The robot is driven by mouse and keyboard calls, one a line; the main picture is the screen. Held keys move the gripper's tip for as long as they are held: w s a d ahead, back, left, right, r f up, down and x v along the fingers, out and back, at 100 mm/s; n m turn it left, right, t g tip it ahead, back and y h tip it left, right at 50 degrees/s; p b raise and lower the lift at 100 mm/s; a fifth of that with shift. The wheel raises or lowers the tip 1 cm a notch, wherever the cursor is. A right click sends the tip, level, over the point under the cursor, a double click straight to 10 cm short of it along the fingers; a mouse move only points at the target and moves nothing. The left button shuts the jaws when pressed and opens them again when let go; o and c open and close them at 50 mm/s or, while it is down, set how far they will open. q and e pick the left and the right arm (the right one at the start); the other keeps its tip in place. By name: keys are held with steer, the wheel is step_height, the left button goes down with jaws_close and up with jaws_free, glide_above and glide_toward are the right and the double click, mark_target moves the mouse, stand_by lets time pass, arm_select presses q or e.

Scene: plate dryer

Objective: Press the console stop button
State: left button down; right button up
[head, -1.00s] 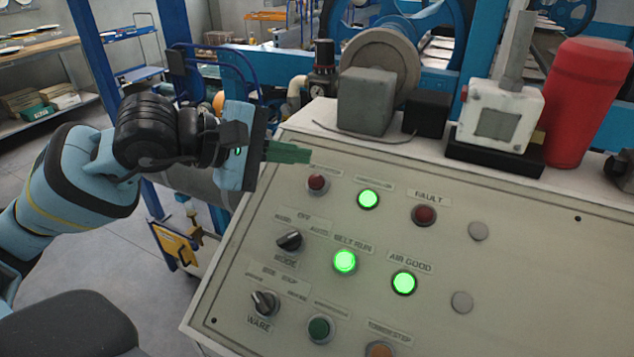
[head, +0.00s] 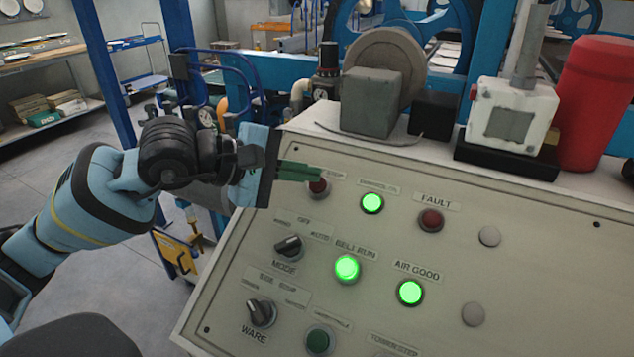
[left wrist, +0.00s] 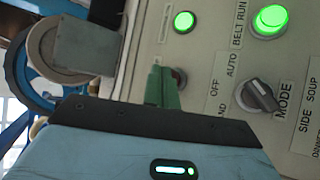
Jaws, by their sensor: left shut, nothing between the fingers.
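The stop button is a dark red button (head: 318,187) at the upper left of the sloped console panel (head: 240,290), under a label reading STOP. In the left wrist view the button (left wrist: 179,76) shows partly behind the green fingers. My left gripper (head: 318,174) is shut and empty, its green fingertips overlapping the button's upper edge in the head view. It also shows in the left wrist view (left wrist: 158,68). I cannot tell whether the fingertips touch the button. My right gripper is not in view.
Nearby are a lit green lamp (head: 372,203), the red FAULT button (head: 431,220), the MODE knob (head: 289,246) and the BELT RUN lamp (head: 347,268). A grey box (head: 371,102) and red cylinder (head: 594,105) stand on the ledge behind the panel.

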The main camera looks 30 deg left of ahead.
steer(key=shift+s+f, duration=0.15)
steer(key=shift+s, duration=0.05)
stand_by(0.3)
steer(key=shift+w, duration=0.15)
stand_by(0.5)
arm_select(q)
steer(key=shift+f, duration=0.1)
stand_by(0.4)
steer(key=shift+w+f+b, duration=0.2)
steer(key=shift+f+b, duration=0.05)
steer(key=shift+b, duration=0.1)
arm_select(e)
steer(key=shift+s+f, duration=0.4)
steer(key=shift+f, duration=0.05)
arm_select(q)
steer(key=shift+w+f, duration=0.1)
steer(key=shift+f, duration=0.1)
